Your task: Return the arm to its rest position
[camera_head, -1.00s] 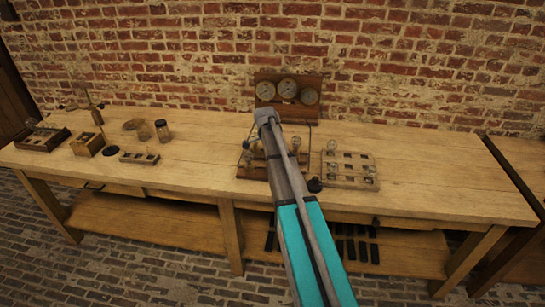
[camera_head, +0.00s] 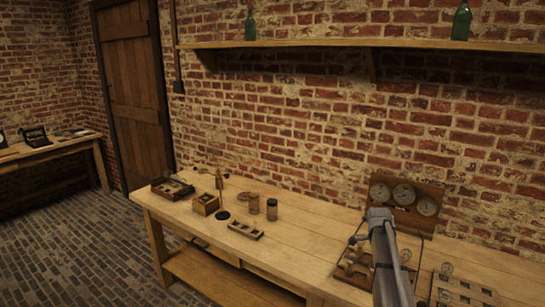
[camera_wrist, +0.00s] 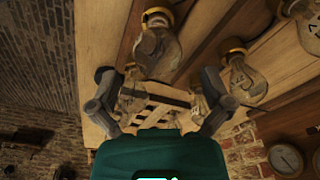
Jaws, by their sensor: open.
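My arm reaches up from the bottom right of the head view; its grey upper part (camera_head: 384,250) covers part of a wooden stand on the bench. My gripper cannot be clearly made out there. In the wrist view my gripper (camera_wrist: 158,82) has its two dark fingers spread wide, with nothing held between them. Glass bulbs with brass caps, one near the top (camera_wrist: 160,48) and one at the right (camera_wrist: 242,82), show beyond the fingers. Smaller bulbs show close to the fingertips; whether they touch cannot be told.
A wooden bench (camera_head: 310,228) bears jars (camera_head: 272,209), small wooden boxes (camera_head: 205,204) and a slotted rack (camera_head: 464,290). A gauge board (camera_head: 405,201) stands by the brick wall. A shelf (camera_head: 340,43) holds green bottles. Open floor (camera_head: 75,240) lies left of the bench.

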